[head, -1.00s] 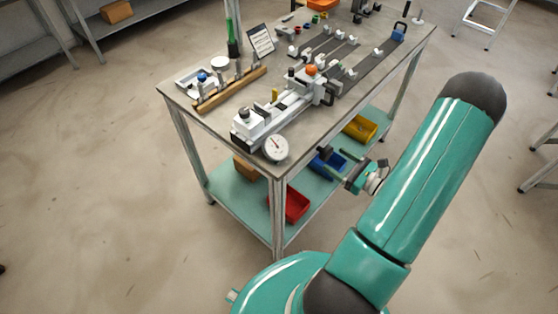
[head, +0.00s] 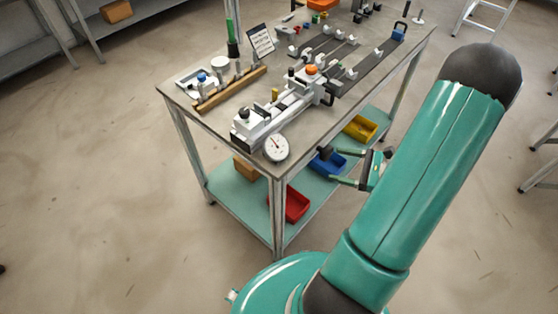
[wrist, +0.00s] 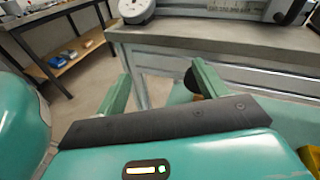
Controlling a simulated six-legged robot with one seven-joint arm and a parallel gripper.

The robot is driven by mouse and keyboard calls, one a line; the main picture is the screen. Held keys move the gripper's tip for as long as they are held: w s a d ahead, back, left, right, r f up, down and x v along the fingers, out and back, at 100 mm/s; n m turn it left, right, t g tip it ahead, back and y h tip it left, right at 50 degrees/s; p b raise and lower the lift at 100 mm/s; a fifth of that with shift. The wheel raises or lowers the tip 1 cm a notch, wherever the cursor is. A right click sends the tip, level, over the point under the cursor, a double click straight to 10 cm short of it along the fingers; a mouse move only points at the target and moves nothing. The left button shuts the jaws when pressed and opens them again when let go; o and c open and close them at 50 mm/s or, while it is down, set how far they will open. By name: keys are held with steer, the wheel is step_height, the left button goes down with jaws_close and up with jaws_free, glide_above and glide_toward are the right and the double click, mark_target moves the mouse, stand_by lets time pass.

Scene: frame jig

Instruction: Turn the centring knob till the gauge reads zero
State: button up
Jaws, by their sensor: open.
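The round white gauge (head: 276,147) hangs at the near corner of the bench, by the white slide fixture (head: 262,122); its needle points up and left, the scale too small to read. The gauge's lower edge shows in the wrist view (wrist: 135,8). A dark round knob-like part (head: 325,152) is below the bench's right edge; a black round part (wrist: 192,80) shows by my right finger in the wrist view. I cannot tell whether it is the centring knob. My gripper (head: 333,166) is open and empty, beside the bench and below its top.
The bench top's edge (wrist: 225,40) runs across above my fingers. Red (head: 290,204), blue (head: 327,162) and yellow (head: 360,128) bins stand on the lower shelf. An orange knob (head: 311,69) tops the fixture. The floor to the left is clear.

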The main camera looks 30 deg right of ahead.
steer(key=a+r+n+g+h, duration=0.3)
steer(key=a+r+n+g, duration=0.3)
steer(key=a+n, duration=0.3)
steer(key=a+r+n+g+h, duration=0.2)
steer(key=a+r+n+g, duration=0.4)
steer(key=a+r+n, duration=0.3)
steer(key=shift+a+n+h, duration=0.3)
steer(key=shift+a+h, duration=0.1)
steer(key=shift+a, duration=0.9)
steer(key=shift+s, duration=0.1)
steer(key=s+a+r+n+t+h, duration=0.2)
steer(key=a+r+n+t+h, duration=0.2)
steer(key=r+n, duration=0.3)
steer(key=shift+a+r+n+t+h, duration=0.3)
steer(key=shift+a+r+t, duration=0.1)
steer(key=shift+r, duration=0.55)
